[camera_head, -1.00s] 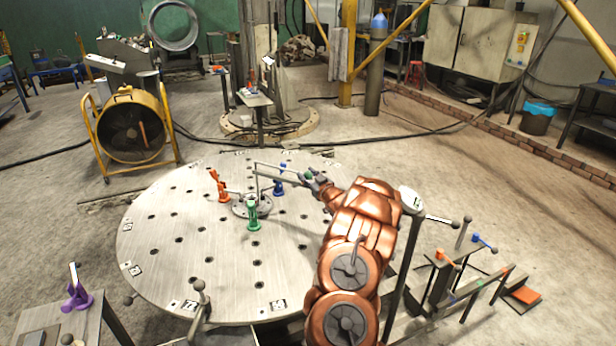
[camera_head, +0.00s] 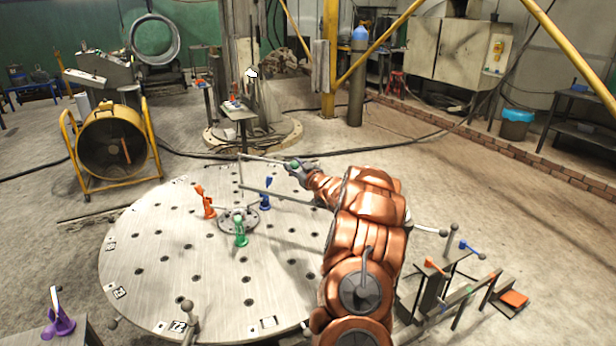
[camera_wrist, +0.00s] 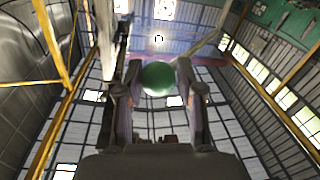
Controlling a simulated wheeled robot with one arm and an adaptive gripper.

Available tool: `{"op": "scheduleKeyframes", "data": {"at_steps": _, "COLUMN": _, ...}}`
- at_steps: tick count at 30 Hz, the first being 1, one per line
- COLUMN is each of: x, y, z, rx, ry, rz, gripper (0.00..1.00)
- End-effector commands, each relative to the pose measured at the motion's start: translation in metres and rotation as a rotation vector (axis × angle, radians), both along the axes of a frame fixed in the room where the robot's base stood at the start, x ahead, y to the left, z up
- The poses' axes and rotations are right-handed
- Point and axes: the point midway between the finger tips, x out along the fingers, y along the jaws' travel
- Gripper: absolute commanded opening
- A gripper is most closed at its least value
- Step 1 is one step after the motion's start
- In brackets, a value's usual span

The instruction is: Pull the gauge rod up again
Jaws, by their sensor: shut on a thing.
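My gripper (camera_head: 298,165) is shut on a green ball knob (camera_wrist: 157,78), which sits between the two fingers in the wrist view. In the head view, a thin grey bar (camera_head: 265,159) runs left from the gripper to an upright rod (camera_head: 240,172). This looks like the gauge rod. It stands over the round flange at the middle of the round table (camera_head: 150,240). A second thin bar (camera_head: 285,196) runs right from the upright, lower down. I cannot tell where the rod's lower end is.
Orange (camera_head: 204,202), green (camera_head: 241,231) and blue (camera_head: 265,194) clamps stand around the flange. A yellow fan (camera_head: 110,142) stands behind at left. A purple clamp (camera_head: 58,318) is at front left. A stand with coloured levers (camera_head: 435,280) is at right.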

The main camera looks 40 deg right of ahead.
Motion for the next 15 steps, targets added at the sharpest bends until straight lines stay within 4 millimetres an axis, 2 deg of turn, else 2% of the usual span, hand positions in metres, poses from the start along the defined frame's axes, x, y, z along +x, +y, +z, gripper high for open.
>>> {"op": "scheduleKeyframes", "data": {"at_steps": 9, "x": 0.0040, "y": 0.0061, "z": 0.0072, "rx": -0.002, "ry": -0.005, "rz": 0.008, "gripper": 0.00}}
{"op": "scheduleKeyframes", "data": {"at_steps": 10, "x": 0.0040, "y": 0.0060, "z": 0.0075, "rx": -0.002, "ry": -0.005, "rz": 0.008, "gripper": 0.38}}
{"op": "scheduleKeyframes", "data": {"at_steps": 15, "x": 0.0036, "y": 0.0058, "z": 0.0066, "rx": -0.002, "ry": -0.004, "rz": 0.008, "gripper": 0.56}}
